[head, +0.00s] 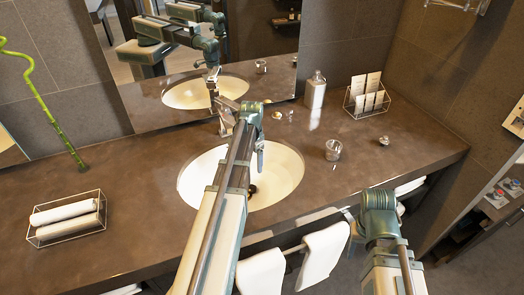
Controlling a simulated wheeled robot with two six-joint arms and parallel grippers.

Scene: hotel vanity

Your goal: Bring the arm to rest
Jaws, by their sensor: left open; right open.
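My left gripper (260,157) hangs at the end of the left arm, over the right-rear part of the white sink basin (289,180). It looks small and is seen from behind the wrist; it is open, with nothing visible in it. My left arm crosses the basin and hides part of it. My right gripper (347,214) is by the counter's front edge, to the left of the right wrist. It is open, and nothing shows in it; its fingers are partly hard to make out.
The faucet (225,126) stands close behind the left wrist. A clear glass (333,150), a bottle (315,92) and a wire rack of cards (366,99) stand to the right. A wire basket of rolled towels (66,220) sits left. White towels (322,254) hang below the front edge.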

